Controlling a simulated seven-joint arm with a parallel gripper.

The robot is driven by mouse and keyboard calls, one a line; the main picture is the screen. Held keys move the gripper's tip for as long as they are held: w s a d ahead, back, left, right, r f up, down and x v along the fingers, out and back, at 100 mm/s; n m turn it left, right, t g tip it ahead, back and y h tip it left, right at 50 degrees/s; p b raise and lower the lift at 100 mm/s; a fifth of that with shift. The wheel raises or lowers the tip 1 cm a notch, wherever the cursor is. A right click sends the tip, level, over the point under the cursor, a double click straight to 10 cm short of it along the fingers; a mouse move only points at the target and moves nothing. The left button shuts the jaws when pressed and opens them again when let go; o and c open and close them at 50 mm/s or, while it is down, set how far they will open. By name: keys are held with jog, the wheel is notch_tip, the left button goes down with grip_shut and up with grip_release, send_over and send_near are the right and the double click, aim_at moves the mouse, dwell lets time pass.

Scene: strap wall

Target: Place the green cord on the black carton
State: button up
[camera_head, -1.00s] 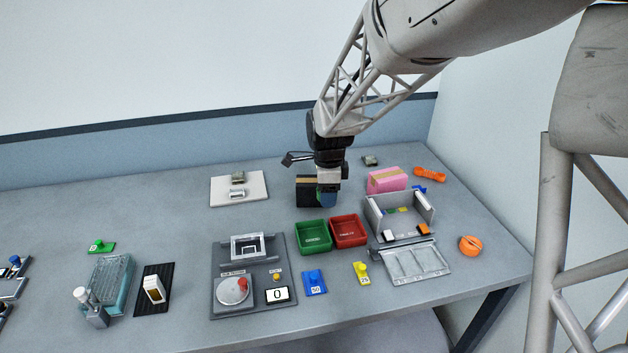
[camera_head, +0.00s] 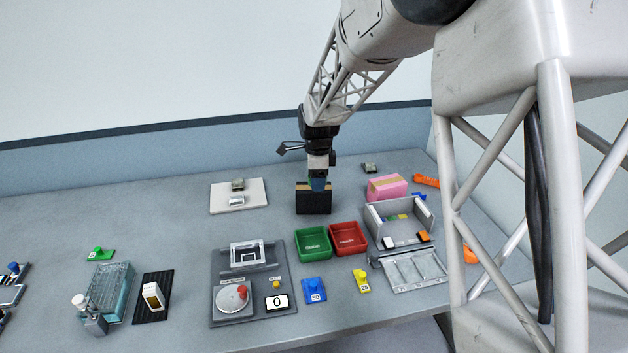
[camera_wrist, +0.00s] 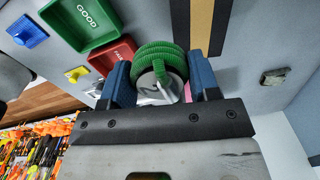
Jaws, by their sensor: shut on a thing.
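The green cord (camera_wrist: 160,58), a ridged coil, sits between the blue fingers of my gripper (camera_wrist: 160,76) in the wrist view. My gripper is shut on it. In the head view my gripper (camera_head: 318,184) is at the top of the black carton (camera_head: 313,203), a dark box with a tan tape stripe, and hides part of its top. The carton also shows behind the cord in the wrist view (camera_wrist: 180,20). The cord is mostly hidden in the head view; whether it touches the carton I cannot tell.
A green bin (camera_head: 312,244) and a red bin (camera_head: 348,238) stand in front of the carton. A pink box (camera_head: 387,188) is to its right, beyond a gap. A white board (camera_head: 222,202) with small blocks lies to its left. The table behind the carton is mostly clear.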

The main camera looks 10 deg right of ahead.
jog(key=shift+w+f, duration=0.15)
jog(key=shift+w, duration=1.1)
jog(key=shift+w+f, duration=0.1)
jog(key=shift+w, duration=1.15)
jog(key=shift+f, duration=1.75)
jog(key=shift+f, duration=0.15)
jog(key=o, duration=0.9)
jog(key=shift+r, duration=0.2)
